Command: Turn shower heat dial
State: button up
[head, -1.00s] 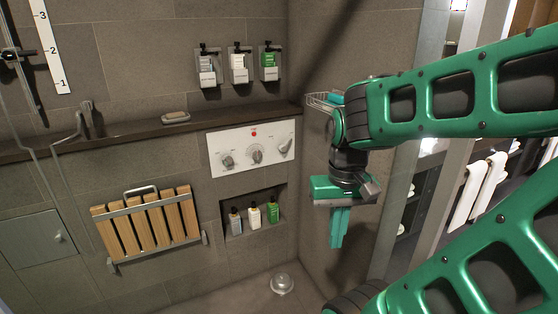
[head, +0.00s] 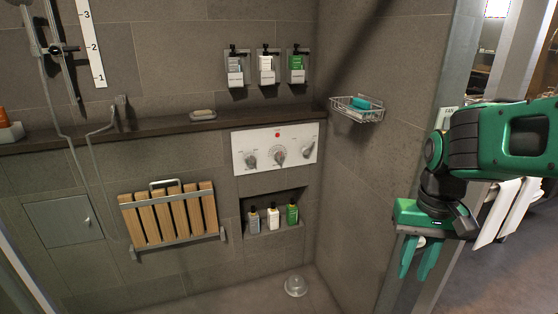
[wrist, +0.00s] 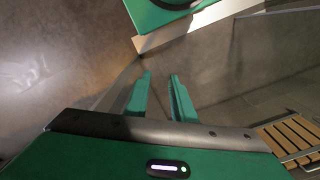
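The white shower control panel (head: 298,142) is on the back wall, with a red dot at its top. It carries a left dial (head: 251,160), a middle dial (head: 280,155) and a right lever-like dial (head: 308,149). The labels are too small to read, so I cannot tell which is the heat dial. My gripper (head: 418,262) is at the right in the head view, well away from the panel, pointing down. Its two green fingers are apart with nothing between them, as the wrist view (wrist: 160,90) also shows. The panel does not show in the wrist view.
A wire basket (head: 357,110) with a teal soap juts from the right wall. A ledge (head: 160,130) runs above the panel; a niche with bottles (head: 272,216) lies below. A folding wooden seat (head: 170,213) is at left. A clear dome (head: 295,286) sits on the floor.

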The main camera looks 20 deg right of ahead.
aim_at(278, 155)
jog(key=z, duration=2.4)
jog(key=k, duration=0.9)
jog(key=u, duration=1.85)
jog(key=i, duration=1)
